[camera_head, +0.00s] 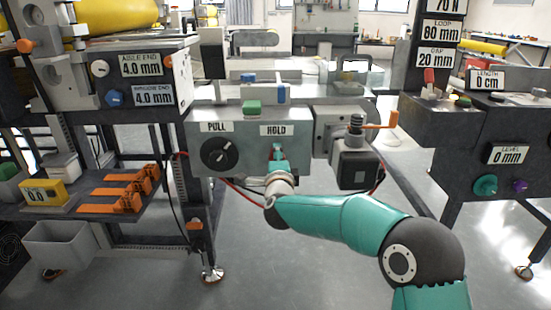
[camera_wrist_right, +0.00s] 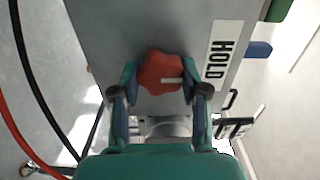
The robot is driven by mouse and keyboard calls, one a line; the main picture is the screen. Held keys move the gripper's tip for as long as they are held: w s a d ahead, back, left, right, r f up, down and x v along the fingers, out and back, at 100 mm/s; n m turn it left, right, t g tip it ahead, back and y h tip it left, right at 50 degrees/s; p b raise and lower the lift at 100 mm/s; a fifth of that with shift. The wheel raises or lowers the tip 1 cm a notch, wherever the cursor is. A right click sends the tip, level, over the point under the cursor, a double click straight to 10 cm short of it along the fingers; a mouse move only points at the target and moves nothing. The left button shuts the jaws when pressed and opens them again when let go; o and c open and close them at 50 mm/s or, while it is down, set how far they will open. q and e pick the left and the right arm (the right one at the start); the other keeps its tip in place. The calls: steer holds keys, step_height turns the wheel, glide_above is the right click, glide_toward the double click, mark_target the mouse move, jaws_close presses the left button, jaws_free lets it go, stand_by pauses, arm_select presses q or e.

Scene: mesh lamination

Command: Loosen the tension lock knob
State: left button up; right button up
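The red lobed knob (camera_wrist_right: 161,73) is on the grey panel (camera_wrist_right: 120,35) beside the HOLD label (camera_wrist_right: 222,50) in the right wrist view. My right gripper (camera_wrist_right: 160,84) has one finger on each side of it, and both fingertips appear to touch its edge. A short white mark shows on the knob. In the head view my right gripper (camera_head: 278,153) is at the panel just below the HOLD label (camera_head: 277,129) and hides the knob. My left gripper is not in view.
A black dial (camera_head: 218,153) under the PULL label sits left of my gripper. A motor with an orange crank (camera_head: 380,126) stands close on the right. Red and black cables hang near the panel. A shelf with orange clamps (camera_head: 128,195) is at the left.

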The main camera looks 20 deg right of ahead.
steer(key=o, duration=0.4)
steer(key=shift+a+f, duration=0.15)
steer(key=shift+a, duration=0.05)
steer(key=shift+d, duration=0.1)
steer(key=shift+s, duration=0.1)
steer(key=v, duration=1.1)
steer(key=shift+s, duration=0.35)
